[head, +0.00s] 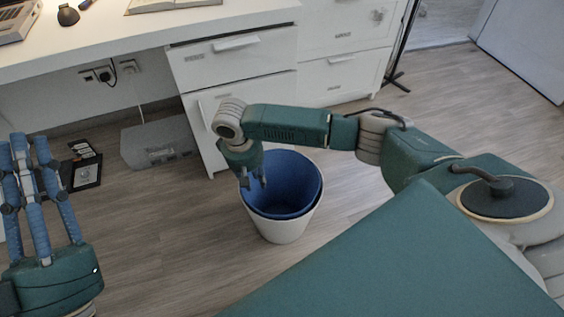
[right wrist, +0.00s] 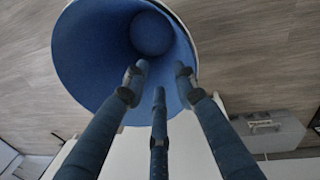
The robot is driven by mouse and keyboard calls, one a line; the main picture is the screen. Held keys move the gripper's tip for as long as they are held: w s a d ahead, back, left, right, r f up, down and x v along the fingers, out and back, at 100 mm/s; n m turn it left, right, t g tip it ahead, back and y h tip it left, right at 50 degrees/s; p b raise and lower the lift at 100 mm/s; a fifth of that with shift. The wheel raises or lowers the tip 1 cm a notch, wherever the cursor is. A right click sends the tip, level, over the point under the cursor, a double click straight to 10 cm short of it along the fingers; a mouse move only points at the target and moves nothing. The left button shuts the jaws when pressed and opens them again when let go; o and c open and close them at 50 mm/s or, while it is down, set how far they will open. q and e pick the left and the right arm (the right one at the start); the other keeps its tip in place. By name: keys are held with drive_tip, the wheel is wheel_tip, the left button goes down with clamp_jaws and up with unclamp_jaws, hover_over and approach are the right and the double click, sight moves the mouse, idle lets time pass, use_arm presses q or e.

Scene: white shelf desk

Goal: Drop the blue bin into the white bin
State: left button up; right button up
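The blue bin (head: 290,180) sits nested inside the white bin (head: 278,229), which stands on the wooden floor. The blue rim shows at or just above the white one. In the right wrist view the blue bin (right wrist: 85,55) opens toward the camera, with a thin white edge beside it. My right gripper (head: 255,184) is at the bins' left rim, its fingers pointing down. In the right wrist view its three fingers (right wrist: 158,79) are spread, with nothing between them. Whether they touch the rim cannot be told. My left gripper (head: 22,141) is open and empty at far left.
A white desk (head: 130,38) with drawers (head: 235,62) stands behind the bins. A grey box (head: 158,143) and dark framed pictures (head: 86,172) lie on the floor to the left. A thin black stand (head: 398,75) is at the back right. Floor left of the bins is clear.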

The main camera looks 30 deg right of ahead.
wheel_tip(320, 180, up, 12)
drive_tip(key=a, duration=0.1)
drive_tip(key=shift+a, duration=0.25)
idle(0.4)
